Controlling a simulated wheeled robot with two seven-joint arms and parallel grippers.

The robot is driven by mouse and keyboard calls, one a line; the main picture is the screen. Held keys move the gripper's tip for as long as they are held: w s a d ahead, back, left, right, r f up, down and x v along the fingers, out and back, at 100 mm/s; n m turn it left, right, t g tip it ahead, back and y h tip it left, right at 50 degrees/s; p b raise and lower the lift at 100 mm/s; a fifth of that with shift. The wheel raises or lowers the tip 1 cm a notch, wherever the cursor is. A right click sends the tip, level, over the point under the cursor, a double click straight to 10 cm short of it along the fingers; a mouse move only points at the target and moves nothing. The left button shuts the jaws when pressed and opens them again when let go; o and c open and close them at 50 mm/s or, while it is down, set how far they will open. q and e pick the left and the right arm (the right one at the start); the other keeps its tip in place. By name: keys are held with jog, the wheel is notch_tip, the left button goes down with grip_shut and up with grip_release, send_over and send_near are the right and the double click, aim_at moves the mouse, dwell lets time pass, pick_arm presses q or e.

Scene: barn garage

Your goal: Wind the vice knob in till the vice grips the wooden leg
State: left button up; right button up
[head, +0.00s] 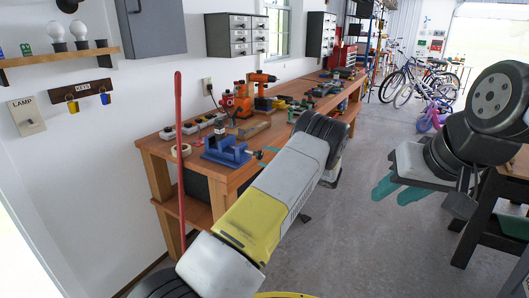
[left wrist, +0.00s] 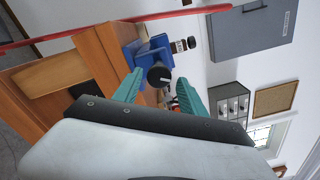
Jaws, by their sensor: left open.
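The blue vice (head: 227,150) stands on the near end of the workbench. It also shows in the left wrist view (left wrist: 152,52), with its round black knob (left wrist: 159,76) facing my left gripper. My left gripper (left wrist: 160,77) is open, with one teal finger on each side of the knob; contact cannot be told. In the head view my left forearm hides most of that gripper. I cannot clearly make out the wooden leg; a tan wooden piece (head: 251,129) lies behind the vice. My right gripper (head: 402,192) is open and empty over the floor, well away from the bench.
A dark-legged table (head: 481,215) is at right. The floor between is clear.

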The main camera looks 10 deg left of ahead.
aim_at(251, 152)
pick_arm(q)
jog(key=x, duration=0.7)
jog(key=shift+a, duration=0.25)
grip_shut()
